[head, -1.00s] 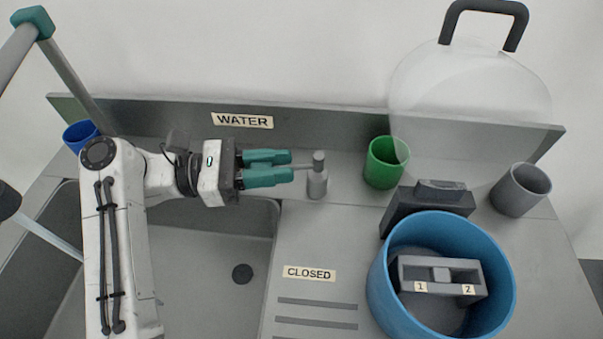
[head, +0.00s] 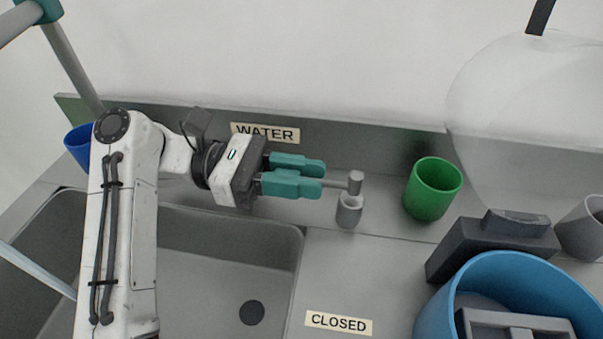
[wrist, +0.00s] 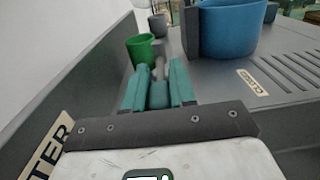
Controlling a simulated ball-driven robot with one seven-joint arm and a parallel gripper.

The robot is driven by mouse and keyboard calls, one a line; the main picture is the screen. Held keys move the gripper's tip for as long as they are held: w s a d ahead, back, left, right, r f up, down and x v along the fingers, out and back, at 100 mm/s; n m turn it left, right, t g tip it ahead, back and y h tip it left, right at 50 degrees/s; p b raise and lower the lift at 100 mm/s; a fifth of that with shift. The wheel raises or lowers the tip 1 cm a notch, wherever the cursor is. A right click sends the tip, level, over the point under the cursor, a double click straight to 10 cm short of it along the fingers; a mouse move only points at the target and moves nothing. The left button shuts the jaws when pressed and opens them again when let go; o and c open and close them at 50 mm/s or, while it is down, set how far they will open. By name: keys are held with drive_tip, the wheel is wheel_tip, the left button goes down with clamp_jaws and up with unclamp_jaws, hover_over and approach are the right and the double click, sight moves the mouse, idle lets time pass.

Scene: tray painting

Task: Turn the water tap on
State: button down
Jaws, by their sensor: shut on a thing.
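The water tap (head: 349,210) is a short grey post with a round knob on top and a thin lever (head: 338,184) pointing left. It stands on the ledge below the WATER label (head: 265,133). My gripper (head: 324,177) comes from the left with its teal fingers shut on the lever's end. In the wrist view, the lever (wrist: 160,68) shows between my fingertips (wrist: 157,73). The fingers partly hide it.
The green cup (head: 433,188) stands right of the tap. A blue tub (head: 435,313), a dark block (head: 490,245) and a grey cup (head: 582,228) are farther right. The sink (head: 215,265) lies below my arm. A CLOSED label (head: 338,322) is on the counter.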

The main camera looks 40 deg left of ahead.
drive_tip(key=shift+w+r, duration=0.1)
drive_tip(key=shift+r, duration=0.1)
drive_tip(key=c, duration=1)
unclamp_jaws()
drive_tip(key=shift+f, duration=0.1)
